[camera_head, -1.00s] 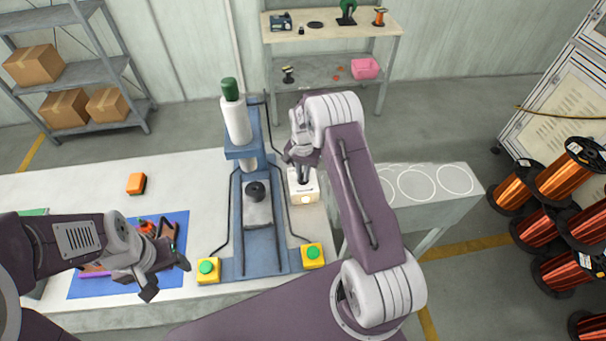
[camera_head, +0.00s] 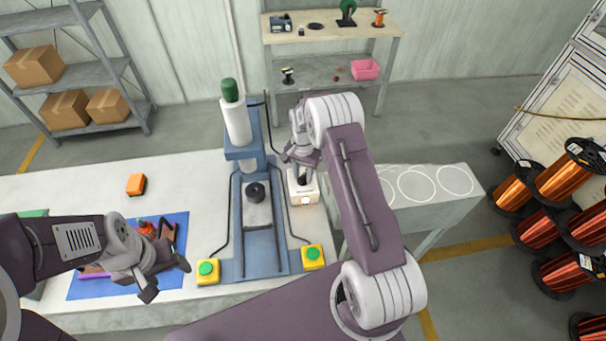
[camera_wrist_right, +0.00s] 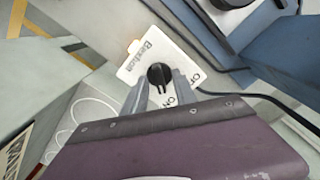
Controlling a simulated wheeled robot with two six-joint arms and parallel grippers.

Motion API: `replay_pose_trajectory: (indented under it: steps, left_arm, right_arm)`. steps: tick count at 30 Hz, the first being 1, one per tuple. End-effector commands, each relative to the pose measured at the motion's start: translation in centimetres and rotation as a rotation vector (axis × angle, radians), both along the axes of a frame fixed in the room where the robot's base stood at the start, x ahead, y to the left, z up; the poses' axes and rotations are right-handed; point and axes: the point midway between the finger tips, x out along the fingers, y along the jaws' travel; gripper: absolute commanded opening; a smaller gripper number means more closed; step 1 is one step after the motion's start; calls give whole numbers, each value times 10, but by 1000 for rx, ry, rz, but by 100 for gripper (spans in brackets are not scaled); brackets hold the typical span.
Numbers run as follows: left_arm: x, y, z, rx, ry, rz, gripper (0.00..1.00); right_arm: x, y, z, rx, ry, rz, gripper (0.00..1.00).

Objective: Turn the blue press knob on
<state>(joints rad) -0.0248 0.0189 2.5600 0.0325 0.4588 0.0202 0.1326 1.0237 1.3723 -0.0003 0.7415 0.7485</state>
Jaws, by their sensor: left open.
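The press's control box is white with a black knob and stands beside the blue press (camera_head: 251,145) in the head view; its box (camera_head: 304,192) is partly under my right gripper. In the right wrist view the black knob (camera_wrist_right: 159,75) sits on the white box face (camera_wrist_right: 140,55), with OFF and ON lettering near it. My right gripper (camera_wrist_right: 160,84) has one finger on each side of the knob; whether they touch it is unclear. My left gripper (camera_head: 168,278) is open and empty above the blue mat (camera_head: 182,222).
Two yellow boxes with green buttons (camera_head: 208,268) (camera_head: 313,253) stand at the press's front corners. An orange block (camera_head: 136,184) lies on the table (camera_head: 60,180). A grey stand (camera_head: 440,205) with white circles is to the right of my right arm. Black cables run beside the press.

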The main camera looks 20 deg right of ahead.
Motion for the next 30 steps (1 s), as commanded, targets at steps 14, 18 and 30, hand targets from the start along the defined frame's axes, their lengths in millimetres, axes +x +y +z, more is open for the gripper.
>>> replay_pose_trajectory:
  steps: [14,18,30]
  left_arm:
    - [0,0,-13,0,0,0,62]
    - [0,0,-15,0,0,0,62]
    - [0,0,-15,0,0,0,62]
  right_arm:
    - [1,0,58,0,-4,0,34]
    - [0,0,81,0,-1,0,34]
    - [-1,0,91,0,1,0,34]
